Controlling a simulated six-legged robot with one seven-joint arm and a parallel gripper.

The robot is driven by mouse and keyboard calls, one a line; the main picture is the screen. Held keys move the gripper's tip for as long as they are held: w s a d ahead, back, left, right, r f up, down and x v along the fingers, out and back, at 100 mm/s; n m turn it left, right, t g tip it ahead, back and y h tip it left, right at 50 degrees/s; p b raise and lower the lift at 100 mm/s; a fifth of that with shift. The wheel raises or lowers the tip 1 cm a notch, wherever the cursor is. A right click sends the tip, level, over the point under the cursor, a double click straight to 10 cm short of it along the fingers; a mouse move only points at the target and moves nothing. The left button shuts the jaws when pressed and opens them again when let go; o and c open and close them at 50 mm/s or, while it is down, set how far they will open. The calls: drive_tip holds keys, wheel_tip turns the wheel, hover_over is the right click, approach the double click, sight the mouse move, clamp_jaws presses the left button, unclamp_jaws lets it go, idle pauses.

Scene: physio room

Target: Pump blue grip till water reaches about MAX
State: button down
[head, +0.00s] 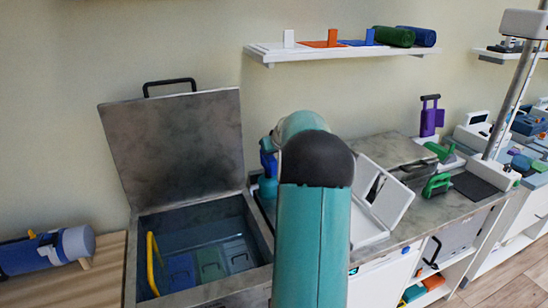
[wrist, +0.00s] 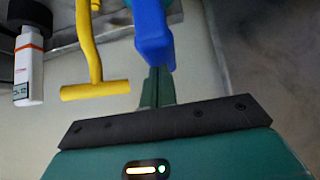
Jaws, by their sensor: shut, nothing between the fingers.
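The blue grip (wrist: 153,40) fills the upper middle of the wrist view, right at my fingertips. My gripper (wrist: 157,80) is shut and empty, its closed fingers pointing at the grip's lower end; I cannot tell whether they touch it. In the head view a blue upright part (head: 268,160) shows just left of my arm, which hides most of what is around it. The open metal tank (head: 258,232) holds bluish water with several dark blue and green packs under it. I cannot make out a MAX mark.
The tank's lid (head: 175,145) stands open against the wall. A yellow handle (head: 152,262) rises at the tank's left inside. In the wrist view a yellow T-shaped bar (wrist: 95,90) and a white bottle (wrist: 28,72) are left of my fingers. An open white case (head: 385,200) sits right of my arm.

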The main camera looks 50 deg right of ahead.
drive_tip(key=v, duration=1)
drive_tip(key=shift+r, duration=0.5)
idle(0.8)
wheel_tip(320, 180, up, 5)
drive_tip(key=shift+r, duration=0.1)
